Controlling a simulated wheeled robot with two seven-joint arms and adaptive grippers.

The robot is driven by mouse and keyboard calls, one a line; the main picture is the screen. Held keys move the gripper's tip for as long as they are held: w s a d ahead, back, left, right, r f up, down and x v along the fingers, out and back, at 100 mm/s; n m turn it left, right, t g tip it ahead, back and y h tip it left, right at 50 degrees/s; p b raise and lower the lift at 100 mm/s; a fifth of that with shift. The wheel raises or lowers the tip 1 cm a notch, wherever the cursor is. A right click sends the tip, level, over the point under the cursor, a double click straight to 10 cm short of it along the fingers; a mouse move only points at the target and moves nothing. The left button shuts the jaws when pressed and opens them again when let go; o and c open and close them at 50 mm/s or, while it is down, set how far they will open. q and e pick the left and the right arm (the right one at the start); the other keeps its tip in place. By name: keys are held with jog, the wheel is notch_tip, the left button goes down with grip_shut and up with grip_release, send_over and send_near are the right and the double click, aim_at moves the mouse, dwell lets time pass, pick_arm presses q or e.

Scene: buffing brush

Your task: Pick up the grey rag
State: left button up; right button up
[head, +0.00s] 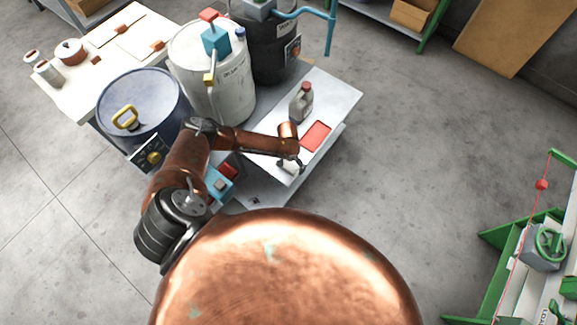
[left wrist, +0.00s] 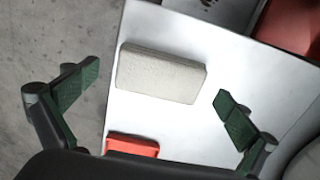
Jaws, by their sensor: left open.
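A pale grey, folded, block-shaped cloth that looks like the grey rag (left wrist: 160,73) lies flat on a white tabletop (left wrist: 190,133) in the left wrist view. My left gripper (left wrist: 156,84) is open, with one green-padded finger to each side of the rag and neither seen touching it. In the head view my left gripper (head: 291,162) is over the near part of the white table (head: 338,91). There the gripper and arm largely hide the rag. My right gripper is not in view.
A red flat mat (head: 316,135) and a grey bottle with a red cap (head: 301,104) are on the table beyond the gripper. A small red item (left wrist: 132,147) lies near the rag. A blue drum (head: 150,100) and a white drum (head: 228,85) stand left.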

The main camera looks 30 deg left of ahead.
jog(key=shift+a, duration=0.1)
pick_arm(q)
jog(key=c, duration=1.2)
jog(key=shift+c, duration=0.2)
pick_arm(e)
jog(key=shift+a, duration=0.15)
pick_arm(q)
jog(key=shift+r, duration=0.15)
